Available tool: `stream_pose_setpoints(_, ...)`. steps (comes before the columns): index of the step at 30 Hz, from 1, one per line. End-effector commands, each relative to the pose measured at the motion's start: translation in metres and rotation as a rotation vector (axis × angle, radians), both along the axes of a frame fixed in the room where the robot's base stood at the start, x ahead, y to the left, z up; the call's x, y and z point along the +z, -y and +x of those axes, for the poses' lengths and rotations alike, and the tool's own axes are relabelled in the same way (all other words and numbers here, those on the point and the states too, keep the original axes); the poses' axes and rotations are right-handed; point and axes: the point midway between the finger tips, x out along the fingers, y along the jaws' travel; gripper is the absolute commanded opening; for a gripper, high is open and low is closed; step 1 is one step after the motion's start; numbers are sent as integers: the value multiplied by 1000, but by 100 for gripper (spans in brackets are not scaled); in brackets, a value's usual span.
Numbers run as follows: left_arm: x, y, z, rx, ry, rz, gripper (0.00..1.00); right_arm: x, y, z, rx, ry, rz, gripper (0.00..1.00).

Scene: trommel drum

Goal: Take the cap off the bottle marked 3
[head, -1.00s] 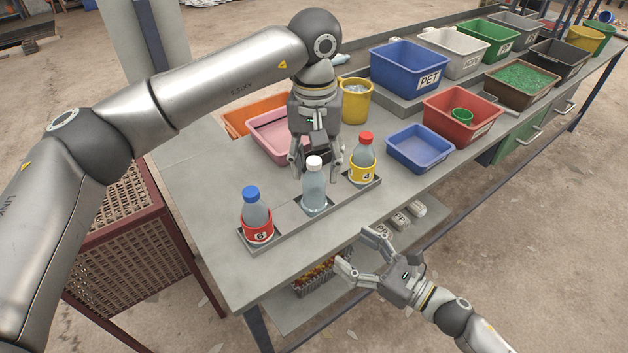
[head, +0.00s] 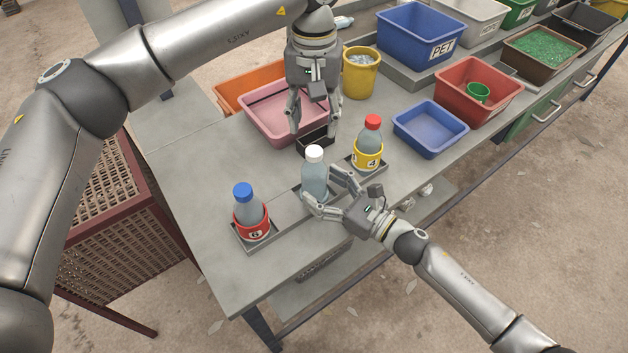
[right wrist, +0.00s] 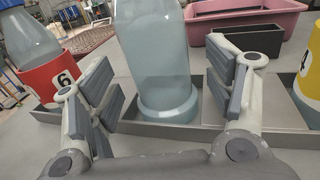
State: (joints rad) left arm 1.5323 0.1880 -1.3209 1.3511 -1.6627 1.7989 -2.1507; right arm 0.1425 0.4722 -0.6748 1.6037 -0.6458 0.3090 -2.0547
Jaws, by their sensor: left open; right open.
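A clear bottle (head: 314,178) with a white cap (head: 314,153) stands upright in the middle of a grey tray (head: 283,228); no number shows on it. To its left is a blue-capped bottle (head: 247,207) with a red band marked 6. To its right is a red-capped bottle (head: 369,147) with a yellow band marked 4. I see no 3. My right gripper (head: 321,188) is open at the middle bottle, which stands between its fingers in the right wrist view (right wrist: 155,60); contact is unclear. My left gripper (head: 314,123) is open and empty behind and above that bottle.
A black box (head: 316,140), pink bin (head: 262,128) and orange bin (head: 225,103) lie behind the bottles. A yellow bucket (head: 361,85), blue tray (head: 430,140) and red bin (head: 455,105) stand to the right. The left table surface is clear.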

Motion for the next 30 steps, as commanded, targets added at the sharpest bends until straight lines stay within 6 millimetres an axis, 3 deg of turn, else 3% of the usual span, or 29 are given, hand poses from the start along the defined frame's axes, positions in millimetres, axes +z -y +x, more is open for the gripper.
stream_pose_setpoints(6,0,0,0,0,0,0,47,0,-16,13,1,1,1,75)
stream_pose_setpoints(16,0,0,0,0,0,0,47,0,-19,15,0,-1,-1,75)
stream_pose_setpoints(30,0,0,0,0,0,0,47,0,-19,15,0,0,0,16)
